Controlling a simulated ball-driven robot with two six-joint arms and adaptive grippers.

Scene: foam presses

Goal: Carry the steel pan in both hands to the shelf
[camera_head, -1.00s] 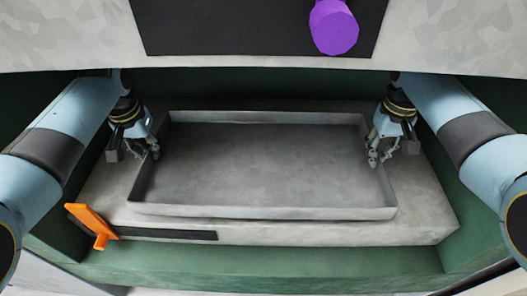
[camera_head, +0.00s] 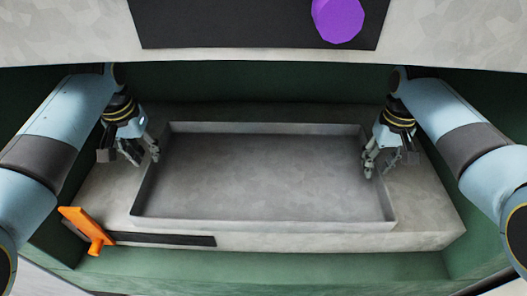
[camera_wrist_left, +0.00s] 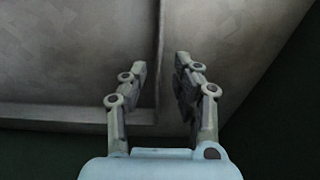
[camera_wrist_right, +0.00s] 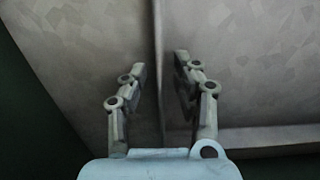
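The steel pan (camera_head: 260,180) is a wide, shallow, empty grey tray lying on a pale slab (camera_head: 430,225) inside a green-walled recess. My left gripper (camera_head: 147,158) points down over the pan's left wall. Its fingers stand apart on either side of that wall, with gaps showing in the left wrist view (camera_wrist_left: 160,85). My right gripper (camera_head: 379,168) is likewise open astride the right wall, also with gaps in the right wrist view (camera_wrist_right: 160,85). Whether any finger touches the wall is unclear. I cannot identify the shelf.
An orange handle (camera_head: 88,228) sticks out at the slab's front left, beside a dark slot (camera_head: 165,239). Above, a pale surface (camera_head: 70,30) carries a black mat (camera_head: 220,25) with a purple object (camera_head: 338,20). Green walls (camera_head: 265,262) enclose the slab.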

